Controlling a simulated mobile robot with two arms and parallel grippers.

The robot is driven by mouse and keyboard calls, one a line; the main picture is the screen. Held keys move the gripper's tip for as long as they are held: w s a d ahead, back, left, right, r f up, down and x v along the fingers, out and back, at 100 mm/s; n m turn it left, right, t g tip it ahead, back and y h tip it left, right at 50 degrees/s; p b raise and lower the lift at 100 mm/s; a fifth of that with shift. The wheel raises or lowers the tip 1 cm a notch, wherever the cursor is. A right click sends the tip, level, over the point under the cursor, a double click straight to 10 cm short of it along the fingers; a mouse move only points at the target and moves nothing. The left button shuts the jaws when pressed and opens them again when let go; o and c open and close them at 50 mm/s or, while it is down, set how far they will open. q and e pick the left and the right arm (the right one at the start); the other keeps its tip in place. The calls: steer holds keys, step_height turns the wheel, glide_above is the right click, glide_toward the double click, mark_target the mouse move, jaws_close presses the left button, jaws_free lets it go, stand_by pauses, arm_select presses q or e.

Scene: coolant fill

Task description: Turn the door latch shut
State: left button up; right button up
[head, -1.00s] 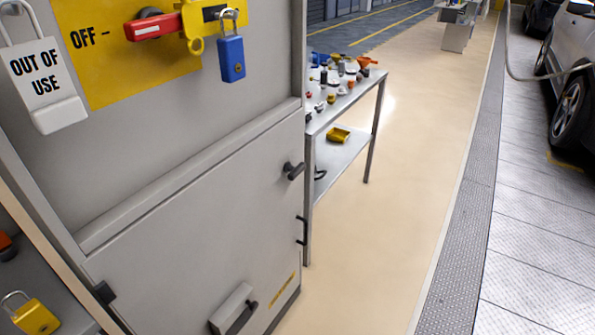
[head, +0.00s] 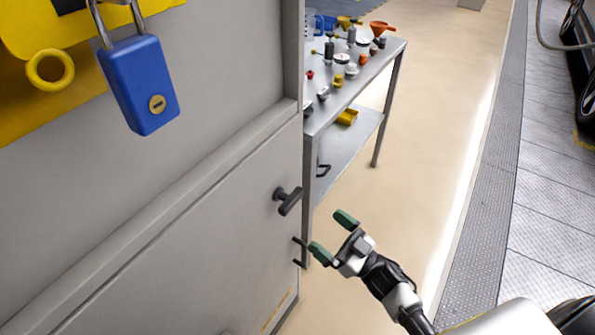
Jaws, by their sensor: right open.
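The door latch is a dark T-shaped handle (head: 288,200) on the right part of the grey cabinet door (head: 205,235), near its upper right corner. Its bar is tilted, running from lower left to upper right. The door looks flush with the cabinet front. My right gripper (head: 334,235) is open and empty, to the right of and a little below the latch, apart from it in the picture. Its two green fingertips point up and left. My left gripper is not in view.
A blue padlock (head: 139,84) hangs at the upper left beside a yellow ring (head: 50,68). A dark pull handle (head: 299,253) sits below the latch, close to a gripper finger. A metal table (head: 355,90) with several small items stands behind. Open floor (head: 440,130) lies to the right.

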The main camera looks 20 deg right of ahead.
mark_target(295, 202)
steer(key=shift+n+y, duration=0.4)
steer(key=shift+y, duration=0.3)
steer(key=x, duration=0.3)
steer(key=r+p+x, duration=0.1)
steer(key=x, duration=0.2)
steer(key=s+x, duration=0.1)
steer(key=x, duration=0.3)
steer(key=shift+r+p, duration=0.25)
steer(key=shift+p, duration=0.15)
steer(key=shift+w+a+r, duration=0.25)
steer(key=shift+w+a, duration=0.15)
steer(key=shift+w, duration=0.05)
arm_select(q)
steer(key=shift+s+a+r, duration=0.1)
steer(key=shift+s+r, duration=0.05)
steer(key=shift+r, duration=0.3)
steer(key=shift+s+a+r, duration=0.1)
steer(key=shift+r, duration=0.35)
arm_select(e)
steer(key=shift+w, duration=0.15)
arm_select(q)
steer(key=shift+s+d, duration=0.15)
arm_select(e)
steer(key=shift+c, duration=0.3)
steer(key=c, duration=0.7)
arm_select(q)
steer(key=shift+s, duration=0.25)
